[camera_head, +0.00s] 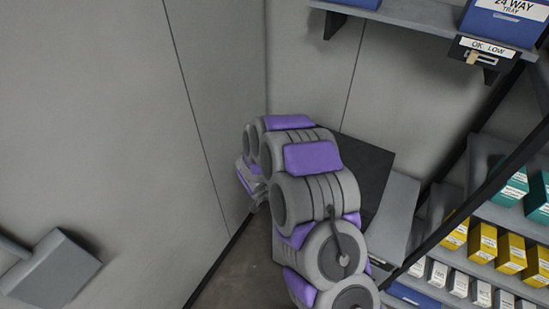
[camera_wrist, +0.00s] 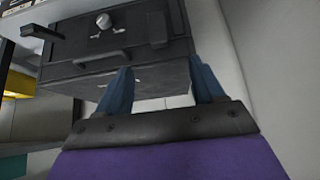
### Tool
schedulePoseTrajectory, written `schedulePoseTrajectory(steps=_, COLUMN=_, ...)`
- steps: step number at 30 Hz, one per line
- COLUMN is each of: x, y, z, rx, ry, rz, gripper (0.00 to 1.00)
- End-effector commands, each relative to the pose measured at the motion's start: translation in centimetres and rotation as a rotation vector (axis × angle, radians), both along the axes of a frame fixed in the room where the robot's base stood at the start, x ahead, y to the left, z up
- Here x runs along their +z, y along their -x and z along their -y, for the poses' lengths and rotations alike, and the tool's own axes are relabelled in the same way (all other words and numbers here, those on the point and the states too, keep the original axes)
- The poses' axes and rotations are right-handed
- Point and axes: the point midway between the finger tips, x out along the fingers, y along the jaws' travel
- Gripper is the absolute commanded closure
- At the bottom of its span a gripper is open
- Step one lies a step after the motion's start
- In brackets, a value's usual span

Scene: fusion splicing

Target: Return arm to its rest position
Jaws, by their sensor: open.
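My gripper (camera_wrist: 162,78) shows in the wrist view with two blue fingers spread well apart. Nothing is between the fingers. Beyond them is a dark grey box-like unit (camera_wrist: 85,65) with a handle and a round knob; I cannot tell whether the fingers touch it. In the head view my grey and purple arm is bent and reaches up from the bottom centre toward the wall corner. Its fingers cannot be made out there.
Grey walls (camera_head: 90,110) meet in a corner close to my arm. A dark panel (camera_head: 365,170) stands behind the arm. Shelves at right hold yellow boxes (camera_head: 483,243), white boxes and teal boxes (camera_head: 514,188). A blue tray (camera_head: 500,22) sits on the upper shelf.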

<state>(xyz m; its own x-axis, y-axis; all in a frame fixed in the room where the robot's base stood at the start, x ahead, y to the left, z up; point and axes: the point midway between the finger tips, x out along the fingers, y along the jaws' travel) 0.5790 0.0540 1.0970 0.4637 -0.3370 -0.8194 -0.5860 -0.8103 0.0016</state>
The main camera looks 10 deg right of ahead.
Motion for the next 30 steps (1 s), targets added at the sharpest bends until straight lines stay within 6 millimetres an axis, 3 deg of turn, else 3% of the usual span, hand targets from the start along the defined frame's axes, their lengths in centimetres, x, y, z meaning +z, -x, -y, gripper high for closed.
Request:
schedulePoseTrajectory(steps=8, x=0.3, y=-0.3, z=-0.6, rx=0.017, ry=-0.027, rz=0.009, gripper=0.32)
schedulePoseTrajectory(steps=13, x=2.4, y=-1.2, z=-3.8, rx=0.116, ry=-0.165, rz=0.040, gripper=0.32)
schedulePoseTrajectory(steps=17, x=5.0, y=-0.7, z=-7.0, rx=0.236, ry=-0.294, rz=0.048, gripper=0.32)
schedulePoseTrajectory(steps=23, x=8.9, y=2.5, z=-10.1, rx=0.421, ry=-0.433, rz=0.017, gripper=0.32)
schedulePoseTrajectory(steps=30, x=11.5, y=10.0, z=-10.9, rx=0.609, ry=-0.502, rz=-0.100, gripper=0.32)
